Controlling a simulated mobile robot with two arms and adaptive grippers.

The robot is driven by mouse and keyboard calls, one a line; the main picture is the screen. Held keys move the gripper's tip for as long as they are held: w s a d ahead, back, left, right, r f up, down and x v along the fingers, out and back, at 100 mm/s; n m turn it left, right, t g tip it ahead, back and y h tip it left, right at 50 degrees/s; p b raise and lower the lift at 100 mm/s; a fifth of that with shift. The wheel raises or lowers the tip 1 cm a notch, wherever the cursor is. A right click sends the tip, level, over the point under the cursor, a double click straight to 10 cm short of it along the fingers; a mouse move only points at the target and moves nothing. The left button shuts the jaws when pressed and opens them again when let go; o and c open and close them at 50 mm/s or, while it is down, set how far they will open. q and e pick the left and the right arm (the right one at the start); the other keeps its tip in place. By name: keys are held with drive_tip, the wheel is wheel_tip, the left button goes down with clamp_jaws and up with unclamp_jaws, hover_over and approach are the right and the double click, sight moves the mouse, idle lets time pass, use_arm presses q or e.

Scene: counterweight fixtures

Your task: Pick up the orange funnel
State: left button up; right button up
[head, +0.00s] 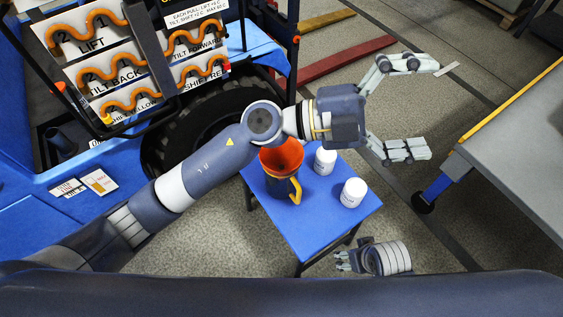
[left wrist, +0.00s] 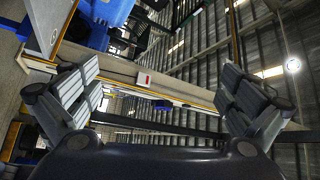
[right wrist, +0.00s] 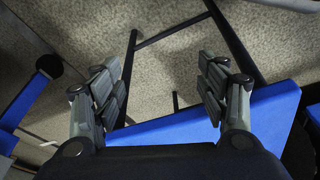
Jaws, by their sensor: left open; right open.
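My right gripper (head: 340,261) is near the table's front right edge, open and empty in the right wrist view (right wrist: 160,75).
Two white jars (head: 325,161) (head: 352,193) stand right of the funnel. A blue vehicle with a black tyre (head: 190,128) and a lever panel (head: 110,62) is behind left. A grey bench (head: 515,145) is at right. The table's front part is clear.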

use_arm(q)
wheel_tip(320, 180, down, 5)
drive_tip(key=s+d+m+g+y, duration=0.1)
drive_tip(key=s+m+g+y, duration=0.1)
drive_tip(key=m+g+y, duration=0.1)
drive_tip(key=t+y, duration=0.4)
drive_tip(key=y, duration=1.4)
hover_over(281, 167)
wheel_tip(281, 167, down, 18)
drive_tip(key=f, duration=0.1)
use_arm(e)
wheel_tip(281, 167, down, 7)
drive_tip(key=s, duration=0.1)
use_arm(q)
drive_tip(key=shift+n, duration=0.3)
wheel_tip(281, 167, down, 9)
drive_tip(key=shift+r+b, duration=0.15)
drive_tip(key=shift+b, duration=0.55)
drive_tip(key=shift+f, duration=0.45)
use_arm(e)
drive_tip(key=r, duration=0.2)
drive_tip(key=w+r, duration=0.1)
drive_tip(key=r, duration=0.1)
drive_tip(key=shift+r, duration=0.35)
use_arm(q)
drive_tip(key=c, duration=1)
